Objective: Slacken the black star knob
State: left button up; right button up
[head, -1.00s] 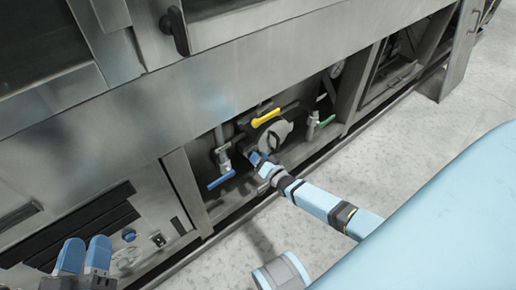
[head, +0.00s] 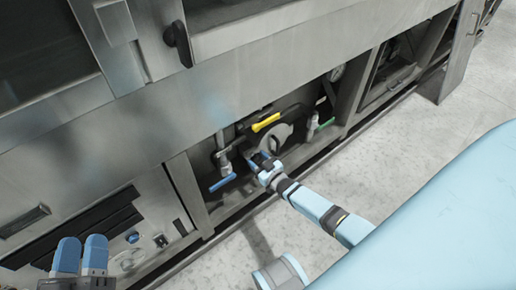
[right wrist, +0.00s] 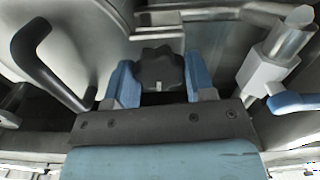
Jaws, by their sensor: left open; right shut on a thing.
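The black star knob (right wrist: 162,68) shows in the right wrist view, set between the two blue fingers of my right gripper (right wrist: 161,84). That gripper is shut on the knob. In the head view my right gripper (head: 262,163) is in the open lower bay of the washer, in front of a round grey housing; the knob is too small and covered to make out clearly there. My left gripper (head: 81,254) is open and empty at the lower left, away from the knob.
A yellow lever (head: 266,122) is just above the grey housing (head: 281,134). A blue lever (head: 222,183) is to the left, a green one (head: 325,124) to the right. In the right wrist view, a black bar handle (right wrist: 48,68) is left of the fingers.

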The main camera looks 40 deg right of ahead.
aim_at(258, 159)
pick_arm(q)
jog(key=shift+r, duration=0.15)
pick_arm(e)
jog(key=shift+n, duration=0.6)
jog(key=o, duration=0.9)
jog(key=shift+s, duration=0.1)
jog(key=shift+s+r, duration=0.1)
jog(key=shift+s, duration=0.2)
jog(key=s+p, duration=0.1)
jog(key=s, duration=0.2)
jog(key=shift+d+p, duration=0.15)
jog(key=shift+p, duration=0.2)
pick_arm(q)
jog(key=f, duration=0.1)
jog(key=a+f+g+y+p, duration=0.1)
jog(key=f, duration=0.1)
jog(key=a+f+g+y+p, duration=0.1)
jog(key=shift+f, duration=0.15)
pick_arm(e)
jog(key=s, duration=1)
jog(key=shift+d, duration=0.4)
